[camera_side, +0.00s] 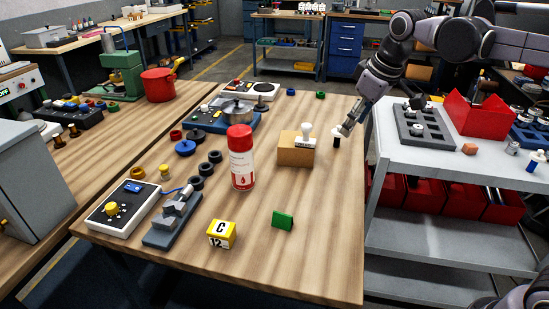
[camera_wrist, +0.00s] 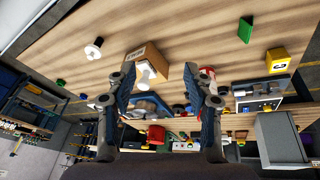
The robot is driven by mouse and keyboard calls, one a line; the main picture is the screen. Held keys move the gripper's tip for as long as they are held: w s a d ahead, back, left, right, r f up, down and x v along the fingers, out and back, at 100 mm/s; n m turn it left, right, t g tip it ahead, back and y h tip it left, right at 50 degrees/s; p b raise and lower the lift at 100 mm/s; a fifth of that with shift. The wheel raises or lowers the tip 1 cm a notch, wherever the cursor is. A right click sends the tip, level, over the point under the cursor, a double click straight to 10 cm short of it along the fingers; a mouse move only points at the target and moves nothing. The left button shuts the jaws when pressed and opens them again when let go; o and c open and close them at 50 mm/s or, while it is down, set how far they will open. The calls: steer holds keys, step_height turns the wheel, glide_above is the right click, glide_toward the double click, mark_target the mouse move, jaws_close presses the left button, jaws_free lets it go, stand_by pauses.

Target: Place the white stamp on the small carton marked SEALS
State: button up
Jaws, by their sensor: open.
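A white stamp (camera_side: 306,130) stands upright on top of the small brown carton (camera_side: 294,158). Its knobbed handle points up. In the wrist view the white stamp (camera_wrist: 148,76) shows against the carton (camera_wrist: 158,57). The SEALS marking is too small to read. My gripper (camera_side: 347,130) is just right of the carton, above the bench's right edge. In the wrist view my gripper (camera_wrist: 168,80) has its fingers spread wide, with nothing held between them. The stamp and carton lie beyond the fingertips, left of the middle.
A black-and-white knobbed piece (camera_side: 337,138) stands on the bench close to my gripper, and it is left of my fingers in the wrist view (camera_wrist: 94,48). A green block (camera_side: 282,219) lies in front. The bench's front right is clear.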

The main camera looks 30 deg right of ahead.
steer(key=s+f+m+t, duration=0.3)
steer(key=s+f, duration=0.7)
steer(key=s, duration=0.5)
steer(key=shift+s+f+m, duration=0.15)
steer(key=shift+f+m, duration=0.1)
steer(key=shift+m, duration=0.15)
